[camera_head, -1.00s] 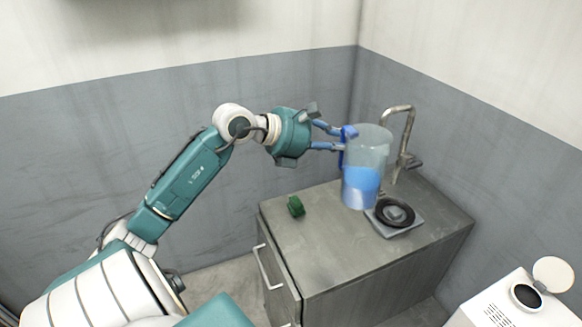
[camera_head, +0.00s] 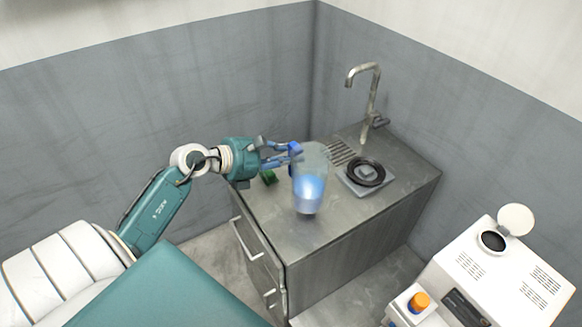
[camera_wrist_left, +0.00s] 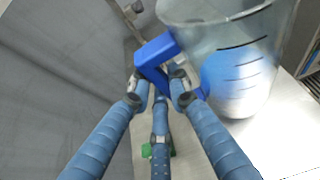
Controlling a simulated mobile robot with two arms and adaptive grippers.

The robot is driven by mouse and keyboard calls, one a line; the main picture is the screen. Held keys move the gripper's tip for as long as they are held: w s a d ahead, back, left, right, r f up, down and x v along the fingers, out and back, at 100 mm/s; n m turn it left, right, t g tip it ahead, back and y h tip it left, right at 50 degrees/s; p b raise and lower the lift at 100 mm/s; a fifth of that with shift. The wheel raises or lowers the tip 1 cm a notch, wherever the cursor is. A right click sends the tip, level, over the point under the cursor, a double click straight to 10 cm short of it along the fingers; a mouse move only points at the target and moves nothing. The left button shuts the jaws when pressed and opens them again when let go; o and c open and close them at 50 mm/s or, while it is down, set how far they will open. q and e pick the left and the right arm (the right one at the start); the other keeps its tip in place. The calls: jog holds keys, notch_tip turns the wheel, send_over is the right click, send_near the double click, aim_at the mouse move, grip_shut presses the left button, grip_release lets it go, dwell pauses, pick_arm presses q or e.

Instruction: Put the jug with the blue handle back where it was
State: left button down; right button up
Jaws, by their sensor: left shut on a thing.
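The clear jug (camera_head: 309,180) with the blue handle (camera_head: 294,150) holds blue liquid and is upright. My left gripper (camera_head: 288,156) is shut on the handle, with the jug in front of the cabinet top in the head view. In the left wrist view, the blue fingers (camera_wrist_left: 165,85) close around the blue handle (camera_wrist_left: 158,55), and the jug (camera_wrist_left: 235,60) shows measuring marks. Whether the jug's base touches the counter is hard to tell; it seems held above it. My right gripper is in neither view.
The metal cabinet top (camera_head: 290,235) has a faucet (camera_head: 370,95), a drain grille (camera_head: 341,151), a square plate with a black ring (camera_head: 365,173) and a green object (camera_head: 268,177). A white machine (camera_head: 490,270) with an open round lid stands at right. The front counter area is clear.

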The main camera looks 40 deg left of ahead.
pick_arm(q)
jog(key=shift+f, duration=0.2)
notch_tip(320, 180, down, 3)
jog(key=shift+f, duration=0.6)
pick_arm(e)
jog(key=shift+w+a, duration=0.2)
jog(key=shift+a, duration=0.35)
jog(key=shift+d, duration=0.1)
pick_arm(q)
jog(key=c, duration=2.1)
grip_release()
jog(key=shift+f, duration=0.25)
jog(key=o, duration=0.5)
jog(key=shift+c, duration=0.2)
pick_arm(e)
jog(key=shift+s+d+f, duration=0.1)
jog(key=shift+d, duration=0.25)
